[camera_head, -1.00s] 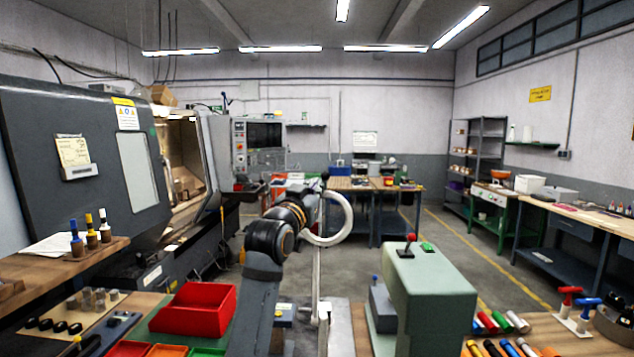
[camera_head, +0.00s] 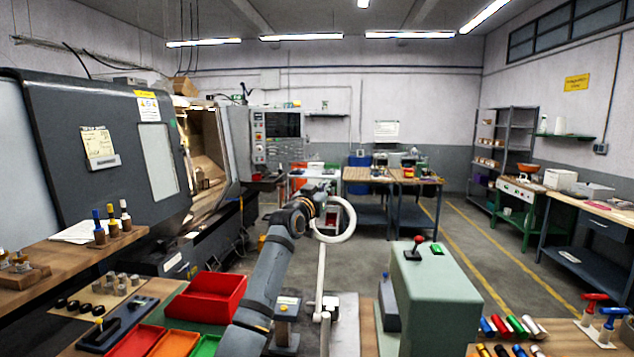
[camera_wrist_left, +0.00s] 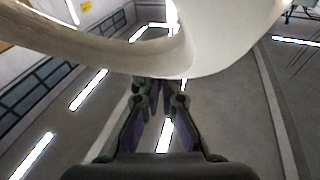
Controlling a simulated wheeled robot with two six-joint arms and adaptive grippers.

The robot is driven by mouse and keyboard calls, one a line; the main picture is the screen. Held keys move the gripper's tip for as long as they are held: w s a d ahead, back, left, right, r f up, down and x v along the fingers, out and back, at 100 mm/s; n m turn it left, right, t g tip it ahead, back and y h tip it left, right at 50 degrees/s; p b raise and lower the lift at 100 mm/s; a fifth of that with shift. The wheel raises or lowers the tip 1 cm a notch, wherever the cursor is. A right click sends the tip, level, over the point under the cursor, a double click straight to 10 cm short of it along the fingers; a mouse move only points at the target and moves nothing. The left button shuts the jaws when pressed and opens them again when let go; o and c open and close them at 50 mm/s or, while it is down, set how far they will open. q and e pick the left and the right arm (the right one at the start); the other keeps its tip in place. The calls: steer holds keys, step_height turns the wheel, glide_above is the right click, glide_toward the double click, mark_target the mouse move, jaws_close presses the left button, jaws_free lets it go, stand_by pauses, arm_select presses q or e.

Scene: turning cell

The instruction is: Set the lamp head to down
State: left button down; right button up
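The lamp head is a white ring (camera_head: 351,226) on a pale jointed stalk (camera_head: 322,280). In the head view the ring stands roughly upright and shows as a round loop. My left gripper (camera_head: 322,199) is at the ring's upper left side, partly hidden by my own arm and wrist. In the left wrist view the ring (camera_wrist_left: 225,40) fills the top, very close. The gripper's fingers (camera_wrist_left: 160,92) are apart there, with a gap between them, just below the ring's edge; I cannot tell whether they touch it. My right gripper is not in view.
A green-grey machine housing (camera_head: 440,295) with a red-knobbed lever stands right of the lamp. A red bin (camera_head: 207,298) and small trays lie left of my arm. A lathe (camera_head: 90,170) fills the left. The floor beyond the bench is clear.

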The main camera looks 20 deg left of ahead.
arm_select(q)
steer(key=w+a+f+n+g, duration=0.1)
steer(key=w+f+g, duration=0.4)
steer(key=w+f, duration=0.6)
step_height(320, 180, down, 4)
steer(key=shift+w+a+f+b, duration=0.25)
steer(key=shift+a+b, duration=0.15)
steer(key=shift+a, duration=0.25)
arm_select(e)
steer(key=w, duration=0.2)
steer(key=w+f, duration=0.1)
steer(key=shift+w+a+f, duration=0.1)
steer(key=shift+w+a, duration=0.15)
arm_select(q)
steer(key=shift+s+r, duration=0.1)
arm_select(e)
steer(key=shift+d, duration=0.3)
